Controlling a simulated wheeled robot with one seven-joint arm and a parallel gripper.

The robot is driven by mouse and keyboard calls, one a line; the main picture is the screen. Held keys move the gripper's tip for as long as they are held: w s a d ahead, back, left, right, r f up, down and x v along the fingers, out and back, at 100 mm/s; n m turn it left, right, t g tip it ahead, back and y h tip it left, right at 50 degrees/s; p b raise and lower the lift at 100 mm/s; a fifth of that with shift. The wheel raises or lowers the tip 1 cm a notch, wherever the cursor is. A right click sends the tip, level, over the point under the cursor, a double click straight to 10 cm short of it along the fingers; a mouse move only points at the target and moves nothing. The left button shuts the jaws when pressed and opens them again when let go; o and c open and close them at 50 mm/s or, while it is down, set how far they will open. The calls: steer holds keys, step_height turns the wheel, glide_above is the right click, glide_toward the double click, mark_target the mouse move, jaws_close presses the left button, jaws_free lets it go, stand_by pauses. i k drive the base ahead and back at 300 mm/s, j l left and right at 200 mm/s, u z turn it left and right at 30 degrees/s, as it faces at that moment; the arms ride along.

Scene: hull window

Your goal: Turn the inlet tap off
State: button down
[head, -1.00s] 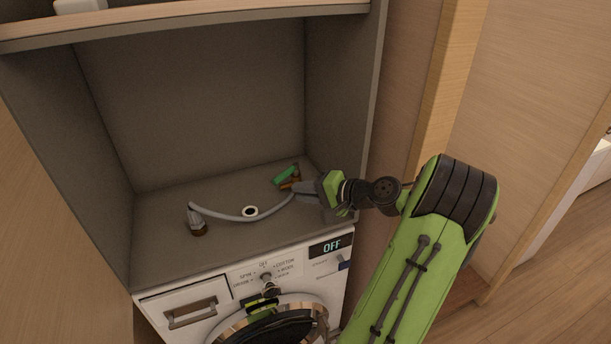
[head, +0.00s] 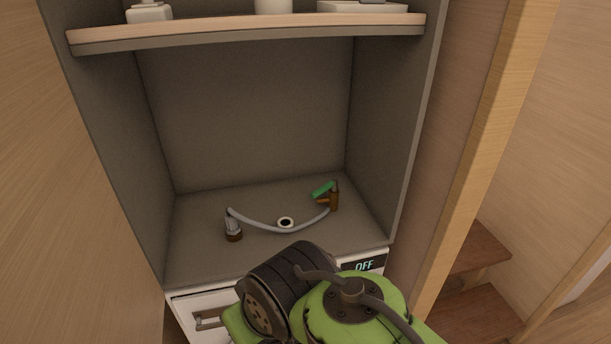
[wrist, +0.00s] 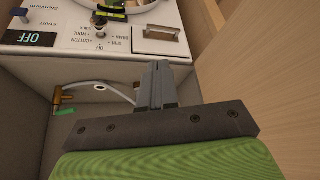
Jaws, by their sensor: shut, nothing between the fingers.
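The inlet tap has a brass body (head: 334,201) and a green lever handle (head: 323,190). It is at the back right of the niche floor, with the handle tilted across the top of the body. In the wrist view, which looks upside down, the brass body (wrist: 57,96) and green handle (wrist: 66,112) show at the left. My gripper (wrist: 157,70) is shut and empty, apart from the tap and to its right in that picture. In the head view my arm hides the gripper. The tap's lower part is unclear.
The washer's display (head: 365,266) reads OFF. A shelf (head: 250,33) is above; side walls (head: 390,120) close in the niche. Its middle is open.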

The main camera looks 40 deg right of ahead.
mark_target(332, 185)
steer(key=k+l+u, duration=0.1)
steer(key=l+u, duration=0.15)
steer(key=k+l+u, duration=0.1)
steer(key=l+u, duration=0.15)
steer(key=k+l+u, duration=0.25)
steer(key=l, duration=0.15)
steer(key=i, duration=0.1)
